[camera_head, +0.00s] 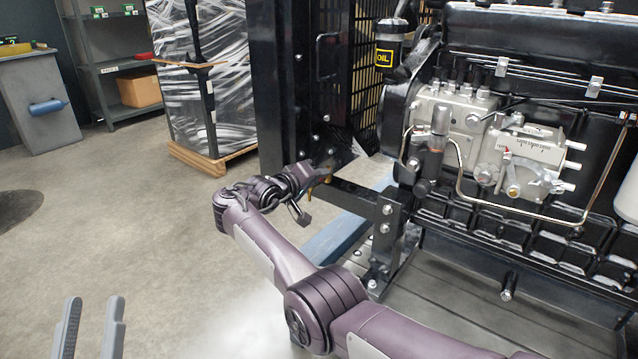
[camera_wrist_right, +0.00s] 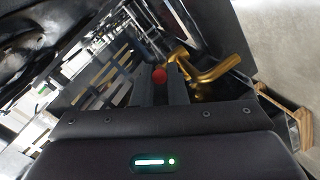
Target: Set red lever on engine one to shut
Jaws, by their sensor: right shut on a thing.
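The red lever (camera_wrist_right: 159,75) shows in the right wrist view as a small round red end between the tips of my right gripper's dark fingers (camera_wrist_right: 161,88). My right gripper is shut on it. Brass pipework (camera_wrist_right: 215,72) lies just beyond and to the right of the fingers. In the head view my right gripper (camera_head: 314,181) reaches to the lower side of the black radiator frame, left of the engine (camera_head: 500,130). The lever is hidden there, and only a bit of brass shows. My left gripper (camera_head: 92,330) is open and empty at the bottom left, above the floor.
A black bracket (camera_head: 385,215) and a blue beam (camera_head: 335,240) lie close to my right arm. A wrapped pallet load (camera_head: 205,80), a shelf with a cardboard box (camera_head: 139,90) and a grey cabinet (camera_head: 40,105) stand behind. The floor at left is clear.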

